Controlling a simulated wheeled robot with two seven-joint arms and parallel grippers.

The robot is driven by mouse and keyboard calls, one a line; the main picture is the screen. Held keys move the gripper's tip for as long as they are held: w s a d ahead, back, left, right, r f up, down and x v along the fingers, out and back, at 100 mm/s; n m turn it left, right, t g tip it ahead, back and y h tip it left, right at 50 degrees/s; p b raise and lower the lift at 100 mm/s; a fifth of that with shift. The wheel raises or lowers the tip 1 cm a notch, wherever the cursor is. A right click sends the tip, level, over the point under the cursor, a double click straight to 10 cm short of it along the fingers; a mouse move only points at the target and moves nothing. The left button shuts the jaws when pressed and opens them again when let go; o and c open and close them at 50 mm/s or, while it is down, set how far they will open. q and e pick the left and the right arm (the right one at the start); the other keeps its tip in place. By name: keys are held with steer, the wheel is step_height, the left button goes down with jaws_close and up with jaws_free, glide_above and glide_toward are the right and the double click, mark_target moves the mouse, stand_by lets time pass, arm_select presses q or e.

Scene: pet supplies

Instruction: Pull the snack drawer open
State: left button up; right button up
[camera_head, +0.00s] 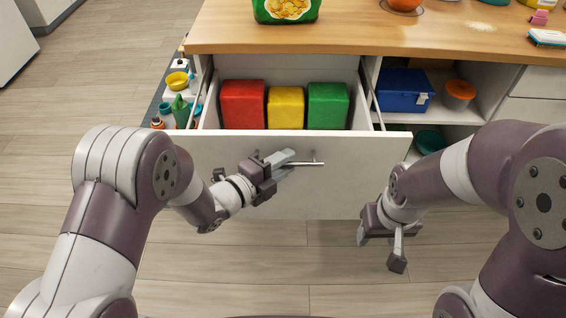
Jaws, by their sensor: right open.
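The snack drawer (212,160) stands pulled out from under the wooden counter. Inside it a red block (243,104), a yellow block (285,107) and a green block (327,106) sit side by side. A thin metal handle (312,163) is on the drawer's pale front. My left gripper (283,163) is at the left end of this handle, with its fingers around the bar, and hides that end. My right gripper (378,250) is open and empty, below and to the right of the drawer front, apart from it.
The wooden counter (300,35) carries a green snack bag (286,8) and small items at the right. An open shelf right of the drawer holds a blue box (404,90) and an orange bowl (459,93). Bottles and a yellow bowl (177,81) stand at the left. The floor in front is clear.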

arm_select(q)
steer(key=shift+a, duration=0.1)
steer(key=p+v, duration=0.1)
steer(key=v, duration=1.1)
steer(key=shift+s, duration=0.25)
steer(key=shift+a, duration=0.15)
